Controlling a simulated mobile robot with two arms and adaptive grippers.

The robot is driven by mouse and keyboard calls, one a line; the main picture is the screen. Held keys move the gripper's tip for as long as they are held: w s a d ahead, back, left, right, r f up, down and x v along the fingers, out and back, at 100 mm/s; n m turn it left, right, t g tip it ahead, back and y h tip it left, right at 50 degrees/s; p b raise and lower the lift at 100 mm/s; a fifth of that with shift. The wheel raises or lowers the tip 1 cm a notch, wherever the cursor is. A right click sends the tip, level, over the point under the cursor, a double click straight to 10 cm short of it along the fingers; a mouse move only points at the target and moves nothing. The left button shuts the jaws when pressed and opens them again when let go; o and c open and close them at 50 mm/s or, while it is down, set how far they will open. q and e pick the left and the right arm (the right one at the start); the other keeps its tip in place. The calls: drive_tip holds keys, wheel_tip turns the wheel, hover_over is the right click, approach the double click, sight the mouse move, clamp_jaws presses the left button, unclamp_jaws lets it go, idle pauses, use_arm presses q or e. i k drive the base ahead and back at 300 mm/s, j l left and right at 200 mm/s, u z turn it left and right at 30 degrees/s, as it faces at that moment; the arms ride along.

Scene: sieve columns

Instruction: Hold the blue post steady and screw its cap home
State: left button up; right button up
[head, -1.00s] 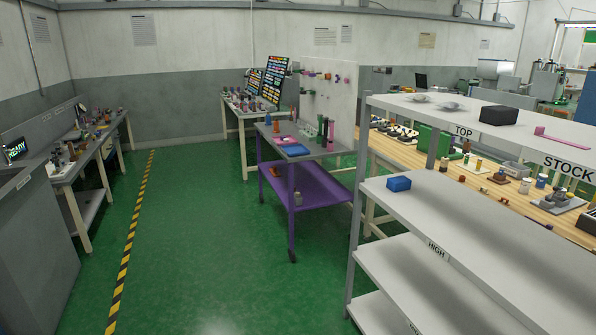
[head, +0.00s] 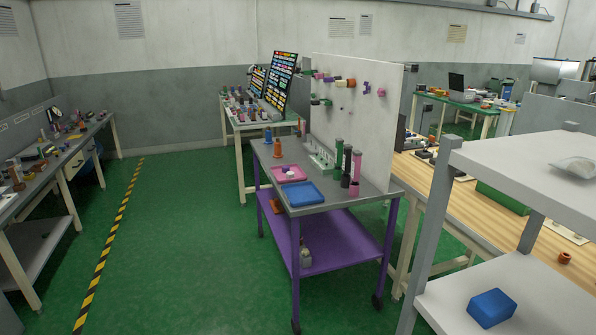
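I cannot make out a blue post with a cap for sure. A small blue upright object (head: 268,135) stands at the back left of the grey-topped cart (head: 262,158), too small to tell what it is. Several upright columns stand at the cart's right side: one with green (head: 338,152), a dark one (head: 347,160) and a pink one (head: 356,168). Any caps on them are too small to tell. Neither of my grippers is in view.
The cart also bears a pink tray (head: 275,174), a blue tray (head: 303,194) and an orange bottle (head: 277,148). A white pegboard (head: 350,120) stands behind it. A white shelf (head: 555,290) with a blue box (head: 491,308) is close at right. Green floor (head: 185,250) is clear at left.

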sight(269, 138)
drive_tip(key=i+l+u, duration=0.2)
drive_tip(key=i, duration=0.55)
drive_tip(key=i+j, duration=0.3)
drive_tip(key=i, duration=0.2)
drive_tip(key=i+j+u, duration=0.1)
drive_tip(key=i+j, duration=0.15)
drive_tip(key=i, duration=0.25)
drive_tip(key=i+j, duration=0.25)
drive_tip(key=i, duration=0.3)
drive_tip(key=i+j+u, duration=0.15)
drive_tip(key=i, duration=0.35)
drive_tip(key=j, duration=0.1)
